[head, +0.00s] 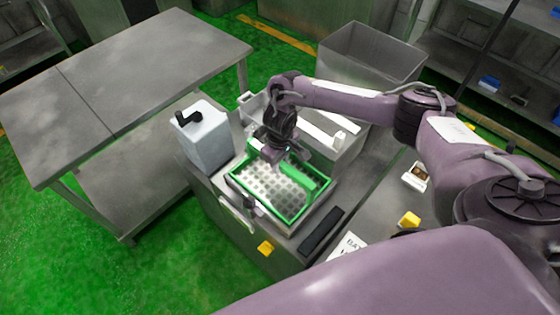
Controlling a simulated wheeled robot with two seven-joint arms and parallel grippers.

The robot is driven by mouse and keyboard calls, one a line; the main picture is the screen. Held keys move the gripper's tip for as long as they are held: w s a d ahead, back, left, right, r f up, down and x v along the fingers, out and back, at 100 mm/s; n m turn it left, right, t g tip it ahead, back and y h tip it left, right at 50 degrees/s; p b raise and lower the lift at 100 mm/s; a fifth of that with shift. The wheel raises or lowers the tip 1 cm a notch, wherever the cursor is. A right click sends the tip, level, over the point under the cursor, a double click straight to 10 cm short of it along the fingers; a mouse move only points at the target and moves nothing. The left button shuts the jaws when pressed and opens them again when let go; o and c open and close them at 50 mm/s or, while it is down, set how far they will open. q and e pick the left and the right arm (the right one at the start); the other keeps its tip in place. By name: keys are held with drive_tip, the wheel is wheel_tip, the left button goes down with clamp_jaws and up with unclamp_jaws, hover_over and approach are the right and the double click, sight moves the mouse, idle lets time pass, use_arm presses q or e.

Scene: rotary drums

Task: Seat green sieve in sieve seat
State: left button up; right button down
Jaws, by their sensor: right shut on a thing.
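The green sieve (237,183) is a rectangular green frame around a pale perforated mesh, with a green bar across its right part. It lies at the top of a grey metal machine, over the place of the sieve seat. The seat itself is mostly hidden beneath it, so I cannot tell whether the sieve sits fully down. My right gripper (271,155) points down at the sieve's far edge and is shut on it. The fingertips are small and partly hidden by the wrist. My left gripper is not in view.
A white box with a black crank (205,140) stands left of the sieve. A black bar (321,231) lies at the right front. A yellow piece (409,221) and a small white tray (415,177) are farther right. A steel table (130,70) and an open metal bin (372,58) stand behind.

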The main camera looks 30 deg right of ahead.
drive_tip(key=shift+f, duration=0.2)
drive_tip(key=c, duration=1.1)
unclamp_jaws()
wheel_tip(320, 180, up, 8)
drive_tip(key=shift+f, duration=0.1)
